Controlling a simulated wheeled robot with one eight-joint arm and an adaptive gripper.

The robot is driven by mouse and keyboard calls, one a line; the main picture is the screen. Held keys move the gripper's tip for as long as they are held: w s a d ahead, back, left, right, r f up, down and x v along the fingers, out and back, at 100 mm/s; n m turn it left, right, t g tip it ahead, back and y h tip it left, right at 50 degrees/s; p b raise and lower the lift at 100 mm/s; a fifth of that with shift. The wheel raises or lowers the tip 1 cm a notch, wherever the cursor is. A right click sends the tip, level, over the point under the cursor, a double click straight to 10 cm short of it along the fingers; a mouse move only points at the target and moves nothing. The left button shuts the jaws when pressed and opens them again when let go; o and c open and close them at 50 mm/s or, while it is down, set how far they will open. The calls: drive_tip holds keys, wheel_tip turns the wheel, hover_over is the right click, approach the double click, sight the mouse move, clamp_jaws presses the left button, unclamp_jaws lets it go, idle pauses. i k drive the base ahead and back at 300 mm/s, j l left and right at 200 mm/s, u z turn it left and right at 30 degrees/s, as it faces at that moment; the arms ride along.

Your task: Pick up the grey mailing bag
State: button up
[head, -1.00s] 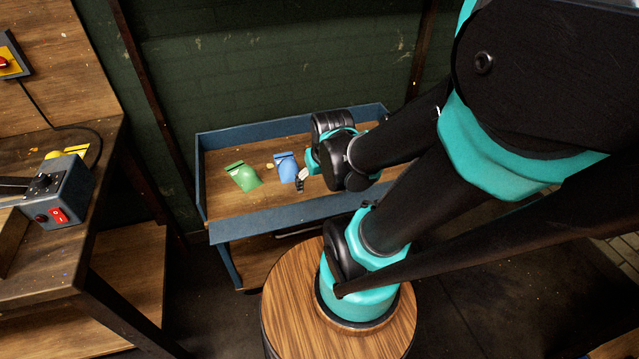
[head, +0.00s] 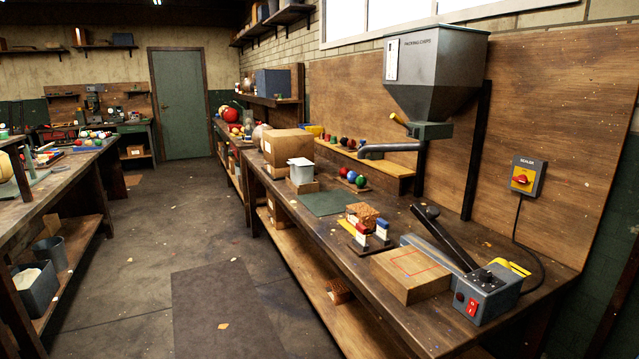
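I cannot make out a grey mailing bag in the head view. My gripper and arm are not in this view, so I cannot see what the gripper holds. The view faces along a wooden workbench (head: 440,222) on the right side of the room.
The bench holds a sealer (head: 487,293), a wooden block (head: 410,274), a green mat (head: 327,202), a pale container (head: 301,171) and a cardboard box (head: 287,147). A grey hopper (head: 433,75) hangs above. A floor aisle (head: 180,215) runs clear to a green door (head: 181,103).

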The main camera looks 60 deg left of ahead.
sight(301, 174)
drive_tip(key=u, duration=2.4)
drive_tip(key=i+j, duration=0.45)
drive_tip(key=i, duration=0.15)
drive_tip(key=i+j, duration=0.45)
drive_tip(key=i, duration=0.2)
drive_tip(key=i+j, duration=0.5)
drive_tip(key=i+j+z, duration=0.1)
drive_tip(key=i+j, duration=0.5)
drive_tip(key=i, duration=0.2)
drive_tip(key=i+j+z, duration=0.15)
drive_tip(key=i+j, duration=0.55)
drive_tip(key=i, duration=0.1)
